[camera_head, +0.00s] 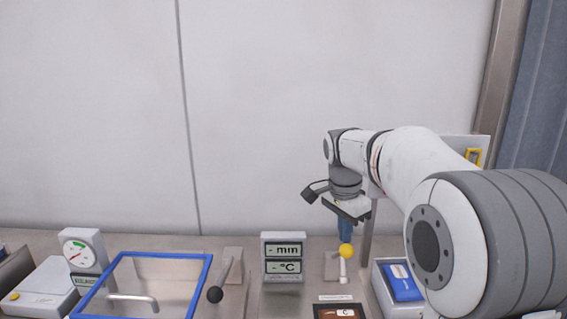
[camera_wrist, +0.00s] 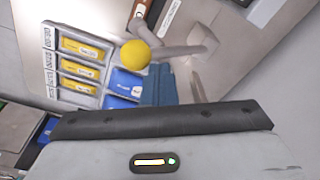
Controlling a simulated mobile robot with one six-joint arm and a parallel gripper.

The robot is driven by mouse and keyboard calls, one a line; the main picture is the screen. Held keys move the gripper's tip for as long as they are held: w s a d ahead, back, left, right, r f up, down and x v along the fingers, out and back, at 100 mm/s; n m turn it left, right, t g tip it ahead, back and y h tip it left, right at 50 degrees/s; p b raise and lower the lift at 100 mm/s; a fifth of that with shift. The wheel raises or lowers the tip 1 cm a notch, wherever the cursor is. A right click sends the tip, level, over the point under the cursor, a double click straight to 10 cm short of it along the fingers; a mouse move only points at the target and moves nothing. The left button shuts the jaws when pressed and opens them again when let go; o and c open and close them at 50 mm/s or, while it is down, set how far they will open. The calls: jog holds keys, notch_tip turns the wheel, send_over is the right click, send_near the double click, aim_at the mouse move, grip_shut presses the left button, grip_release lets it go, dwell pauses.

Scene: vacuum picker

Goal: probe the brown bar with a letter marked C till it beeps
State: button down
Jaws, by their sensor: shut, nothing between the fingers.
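A brown bar (camera_head: 327,313) with a white letter C label lies at the bottom edge of the head view, partly cut off. A brown piece (camera_wrist: 138,24) with a white mark shows at the top of the wrist view. My gripper (camera_head: 345,233) points down, its blue fingers shut and empty. In the wrist view the fingers (camera_wrist: 158,75) are close to a yellow ball (camera_wrist: 135,54) on a grey rod; I cannot tell whether they touch. The ball also shows in the head view (camera_head: 345,250), just below the fingertips. A display (camera_head: 283,257) reads dashes beside mm and °C.
A dial gauge (camera_head: 82,250) is farther left. A tray (camera_head: 377,285) with a blue pack (camera_head: 402,283) is at right. Yellow packs (camera_wrist: 80,68) show in the wrist view.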

aim_at(348, 255)
jog(key=shift+s+f, duration=0.15)
jog(key=shift+s, duration=0.05)
jog(key=shift+s+f+b, duration=0.6)
jog(key=shift+s+b, duration=0.1)
jog(key=shift+b, duration=0.05)
jog(key=shift+s+f+b, duration=0.7)
jog(key=shift+f, duration=0.1)
jog(key=shift+s+f+b, duration=0.6)
jog(key=shift+f+b, duration=0.1)
jog(key=shift+b, duration=0.05)
